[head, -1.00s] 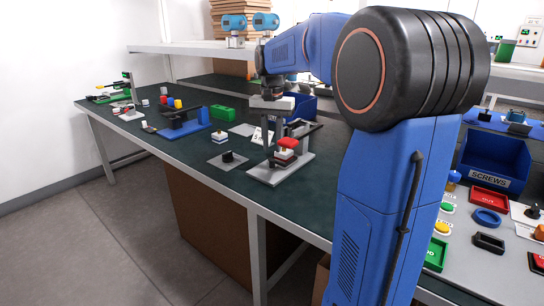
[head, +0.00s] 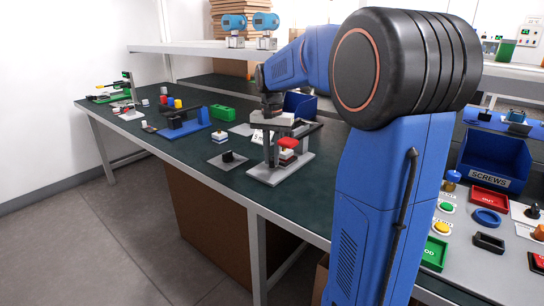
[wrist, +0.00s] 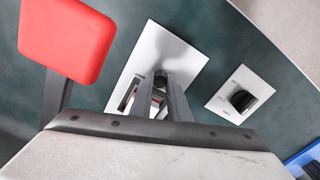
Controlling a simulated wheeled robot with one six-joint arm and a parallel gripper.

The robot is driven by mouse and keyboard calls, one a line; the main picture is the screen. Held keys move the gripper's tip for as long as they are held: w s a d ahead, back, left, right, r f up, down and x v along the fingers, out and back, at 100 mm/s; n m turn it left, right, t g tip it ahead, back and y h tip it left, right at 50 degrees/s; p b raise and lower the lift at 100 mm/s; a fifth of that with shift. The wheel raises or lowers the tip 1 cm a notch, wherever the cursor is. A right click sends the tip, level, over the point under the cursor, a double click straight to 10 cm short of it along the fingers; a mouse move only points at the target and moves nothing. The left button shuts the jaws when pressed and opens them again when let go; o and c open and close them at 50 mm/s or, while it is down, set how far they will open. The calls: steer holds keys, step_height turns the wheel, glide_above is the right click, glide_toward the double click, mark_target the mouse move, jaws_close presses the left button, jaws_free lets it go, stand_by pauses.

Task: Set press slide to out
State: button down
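In the wrist view a red pad (wrist: 68,38) on a grey arm is at the upper left. A pale plate (wrist: 178,48) with a slot lies below my gripper, and I cannot tell whether it is the press slide's plate. My gripper (wrist: 160,82) points down at this plate. Its fingertips are at a small dark part there. I cannot tell whether they touch or grip it.
A small plate with a black knob (wrist: 242,100) lies right of the slotted plate; it also shows in the head view (head: 228,157). A blue fixture (head: 185,127) and a green block (head: 222,113) stand to the left.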

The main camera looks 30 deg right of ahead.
steer(key=shift+s+a, duration=0.4)
steer(key=shift+a, duration=0.7)
steer(key=shift+s+a, duration=0.35)
steer(key=shift+a, duration=0.7)
steer(key=shift+s+a, duration=0.4)
steer(key=shift+a, duration=0.7)
steer(key=c, duration=1.9)
jaws_free()
steer(key=shift+a, duration=0.15)
steer(key=shift+c, duration=0.2)
steer(key=shift+r, duration=0.1)
step_height(320, 180, up, 17)
steer(key=shift+s, duration=0.1)
